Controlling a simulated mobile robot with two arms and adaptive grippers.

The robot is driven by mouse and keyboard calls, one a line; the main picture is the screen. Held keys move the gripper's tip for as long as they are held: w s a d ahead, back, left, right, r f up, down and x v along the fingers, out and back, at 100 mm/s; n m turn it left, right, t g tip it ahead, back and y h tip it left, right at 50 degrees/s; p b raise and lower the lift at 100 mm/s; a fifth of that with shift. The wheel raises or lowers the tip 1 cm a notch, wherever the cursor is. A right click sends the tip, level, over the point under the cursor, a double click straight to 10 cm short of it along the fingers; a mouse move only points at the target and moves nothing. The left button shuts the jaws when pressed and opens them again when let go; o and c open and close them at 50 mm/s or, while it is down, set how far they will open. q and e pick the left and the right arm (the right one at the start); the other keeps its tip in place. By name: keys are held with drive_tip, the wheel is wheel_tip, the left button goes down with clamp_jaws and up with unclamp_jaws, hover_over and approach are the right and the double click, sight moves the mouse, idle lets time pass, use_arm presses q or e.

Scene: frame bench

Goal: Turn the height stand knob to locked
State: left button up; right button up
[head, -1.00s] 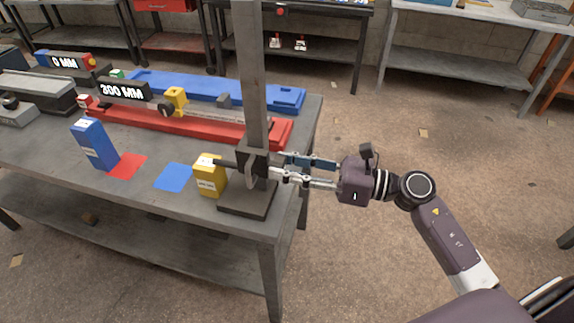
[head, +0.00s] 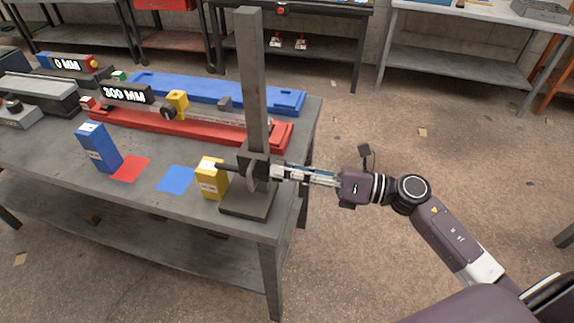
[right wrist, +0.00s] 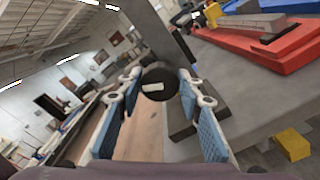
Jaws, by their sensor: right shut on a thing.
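The height stand (head: 252,90) is a tall grey post on a square base at the right end of the bench, with a dark clamp block low on it. Its knob (right wrist: 158,80) is round and black with a pale mark, seen end-on in the right wrist view. My right gripper (head: 272,172) reaches in from the right at the clamp block and hides the knob in the head view. In the right wrist view its blue-padded fingers (right wrist: 158,85) are shut on the knob, one on each side. My left gripper is not in view.
A yellow block (head: 212,178) stands left of the stand, under its horizontal arm. A blue box (head: 98,148), red and blue patches, and red (head: 200,122) and blue (head: 215,92) rails lie on the bench (head: 140,190). Open floor lies to the right.

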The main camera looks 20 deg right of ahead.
drive_tip(key=shift+f+m+p, duration=0.15)
drive_tip(key=shift+m+p, duration=3.2)
drive_tip(key=shift+m, duration=2.85)
drive_tip(key=o, duration=1.2)
drive_tip(key=shift+w+d, duration=0.1)
drive_tip(key=shift+c, duration=0.2)
